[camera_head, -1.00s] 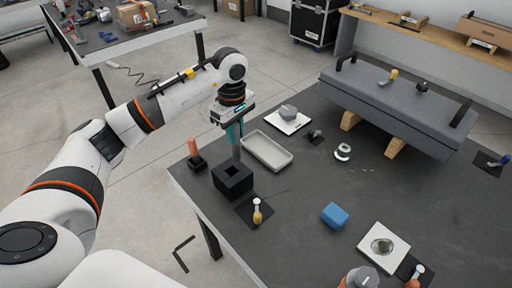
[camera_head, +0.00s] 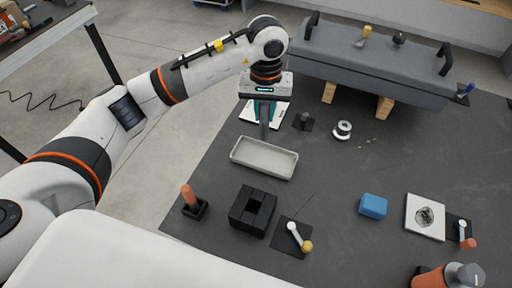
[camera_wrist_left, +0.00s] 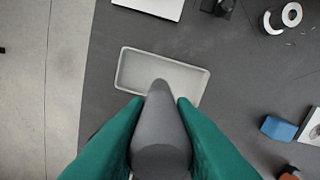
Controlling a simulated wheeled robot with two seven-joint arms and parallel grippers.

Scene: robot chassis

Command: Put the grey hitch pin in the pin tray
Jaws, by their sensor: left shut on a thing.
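The grey hitch pin (camera_head: 264,129) hangs point down from my left gripper (camera_head: 264,112), above the back part of the pin tray (camera_head: 280,164). My left gripper is shut on the pin. In the left wrist view the pin (camera_wrist_left: 160,125) is a grey tapered shape between the teal fingers (camera_wrist_left: 161,106). Its tip overlaps the near side of the shallow, light grey tray (camera_wrist_left: 190,78). I cannot tell whether the tip touches the tray. The tray looks empty where it shows. My right gripper is not in view.
A black block with an empty square hole (camera_head: 242,214) and an orange-handled tool in a black holder (camera_head: 191,202) stand in front of the tray. A blue block (camera_head: 373,206) lies to the right. A long grey casing (camera_head: 375,72) rests on wooden blocks behind. Mid-table is mostly clear.

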